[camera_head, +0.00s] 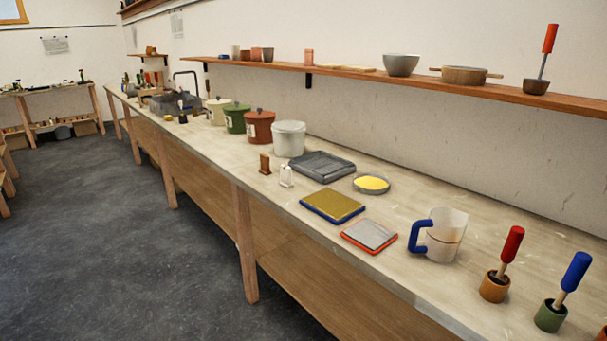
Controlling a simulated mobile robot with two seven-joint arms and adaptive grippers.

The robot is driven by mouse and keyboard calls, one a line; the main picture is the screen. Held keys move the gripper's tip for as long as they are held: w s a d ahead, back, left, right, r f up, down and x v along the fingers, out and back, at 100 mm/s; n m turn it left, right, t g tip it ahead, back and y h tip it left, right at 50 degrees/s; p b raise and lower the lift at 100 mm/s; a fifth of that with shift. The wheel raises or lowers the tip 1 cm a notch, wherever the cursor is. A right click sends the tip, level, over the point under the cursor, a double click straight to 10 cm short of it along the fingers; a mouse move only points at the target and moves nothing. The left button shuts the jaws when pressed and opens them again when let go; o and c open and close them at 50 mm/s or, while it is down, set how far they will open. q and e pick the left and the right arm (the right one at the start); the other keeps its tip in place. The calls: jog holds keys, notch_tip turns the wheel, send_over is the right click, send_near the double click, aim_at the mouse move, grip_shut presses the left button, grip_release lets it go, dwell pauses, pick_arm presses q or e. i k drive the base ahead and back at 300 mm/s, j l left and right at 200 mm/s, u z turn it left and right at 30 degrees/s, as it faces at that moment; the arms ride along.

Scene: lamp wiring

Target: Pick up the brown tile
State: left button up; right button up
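A flat olive-brown pad with a blue border (333,205) lies farther right on the counter. Neither of my grippers shows in this view.
The counter (400,277) also holds a grey tray (322,166), a yellow-filled dish (371,184), a red-edged grey pad (369,236), a blue-handled jug (439,236), lidded pots and tools in cups. A wall shelf (430,83) runs above. The floor (110,240) at left is clear.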

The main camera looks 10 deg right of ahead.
aim_at(264, 159)
jog(key=i+j+z, duration=0.1)
jog(key=z, duration=0.4)
jog(key=i+j+z, duration=0.1)
jog(key=z, duration=0.35)
jog(key=i+j+z, duration=0.1)
jog(key=j+z, duration=0.2)
jog(key=j, duration=0.2)
jog(key=j+z, duration=0.25)
jog(key=j, duration=0.25)
jog(key=i+j+z, duration=0.1)
jog(key=j, duration=0.4)
jog(key=j+z, duration=0.1)
jog(key=j, duration=0.35)
jog(key=i, duration=0.05)
